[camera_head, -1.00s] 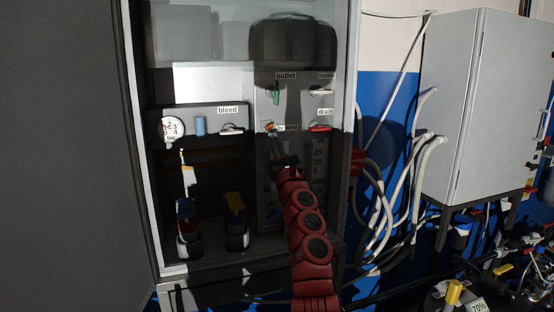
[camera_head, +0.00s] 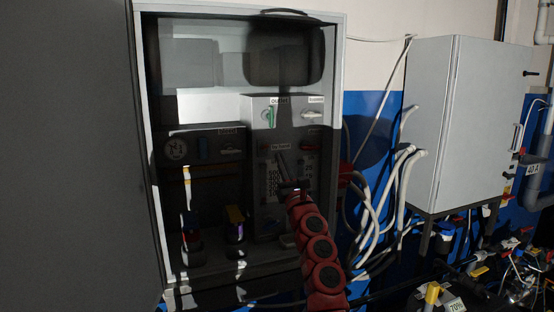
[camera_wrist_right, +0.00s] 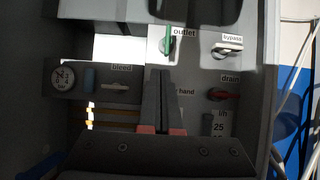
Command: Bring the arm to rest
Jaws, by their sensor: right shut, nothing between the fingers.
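My right arm (camera_head: 318,250) is red and reaches up from the bottom of the head view into an open grey cabinet. My right gripper (camera_head: 281,157) is dark, in front of the labelled valve panel (camera_head: 292,107). In the right wrist view its two fingers (camera_wrist_right: 160,72) lie close together, shut and empty, pointing at the panel between the bleed and drain labels. They partly cover the label ending in "hand" (camera_wrist_right: 184,92). I cannot tell whether the fingertips touch the panel. My left gripper is not in view.
Around the fingers are the green outlet handle (camera_wrist_right: 169,41), the white bypass handle (camera_wrist_right: 228,49), the red drain handle (camera_wrist_right: 223,95) and the gauge (camera_wrist_right: 64,78). The cabinet door (camera_head: 75,150) stands at the left. White hoses (camera_head: 403,180) hang right of the cabinet.

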